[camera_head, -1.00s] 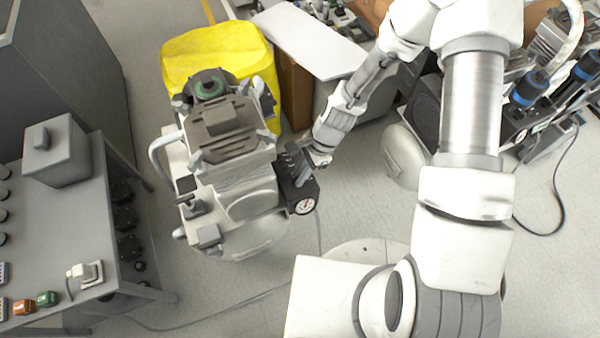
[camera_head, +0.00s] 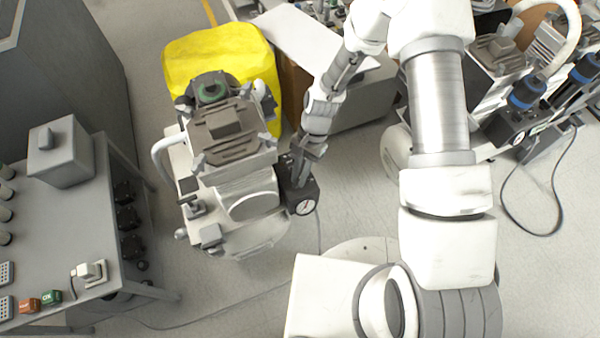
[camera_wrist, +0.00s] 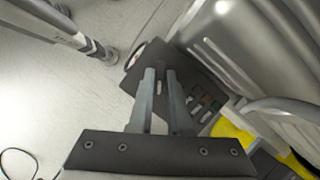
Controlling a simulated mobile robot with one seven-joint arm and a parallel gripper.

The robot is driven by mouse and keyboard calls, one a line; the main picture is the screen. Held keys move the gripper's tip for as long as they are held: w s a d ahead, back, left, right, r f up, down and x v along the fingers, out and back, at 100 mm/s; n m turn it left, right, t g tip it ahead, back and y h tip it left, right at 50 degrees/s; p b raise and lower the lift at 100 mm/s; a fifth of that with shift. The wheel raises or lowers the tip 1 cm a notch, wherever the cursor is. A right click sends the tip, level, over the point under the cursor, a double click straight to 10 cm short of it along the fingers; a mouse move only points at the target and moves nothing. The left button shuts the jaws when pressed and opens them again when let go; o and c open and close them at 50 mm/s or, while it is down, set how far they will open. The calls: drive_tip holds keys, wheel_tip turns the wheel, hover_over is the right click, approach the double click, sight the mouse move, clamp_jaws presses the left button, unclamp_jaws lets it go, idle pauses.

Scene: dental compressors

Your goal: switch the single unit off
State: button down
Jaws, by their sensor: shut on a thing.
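The single unit (camera_head: 250,205) is a pale compressor with a grey ribbed motor top, standing on the floor at left centre. Its black switch box (camera_head: 304,195) with a round white gauge sticks out on its right side. In the wrist view the black box (camera_wrist: 190,92) lies right ahead, beside the silvery housing. My gripper (camera_head: 300,182) reaches down to the top of this box, and its fingers (camera_wrist: 162,72) are close together at the box face. It is shut on the box's switch, which is mostly hidden by the fingertips.
A yellow bin (camera_head: 222,52) stands right behind the unit. A grey bench (camera_head: 62,215) with plugs and buttons is to the left. More compressors (camera_head: 525,100) stand at the right. A thin cable crosses the floor in front.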

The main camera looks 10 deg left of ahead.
drive_tip(key=n+h, duration=0.2)
drive_tip(key=n, duration=0.3)
drive_tip(key=shift+w+a+n, duration=0.1)
drive_tip(key=shift+a+n, duration=0.05)
drive_tip(key=shift+n, duration=0.25)
drive_tip(key=n+h, duration=0.2)
drive_tip(key=n, duration=0.3)
drive_tip(key=shift+a+p, duration=0.15)
drive_tip(key=shift+p, duration=0.15)
drive_tip(key=shift+n+t, duration=0.3)
drive_tip(key=c, duration=0.9)
unclamp_jaws()
drive_tip(key=shift+o, duration=0.2)
drive_tip(key=p+v, duration=0.4)
drive_tip(key=v, duration=1.3)
drive_tip(key=shift+a, duration=0.35)
drive_tip(key=shift+w+r, duration=0.15)
drive_tip(key=shift+r, duration=0.05)
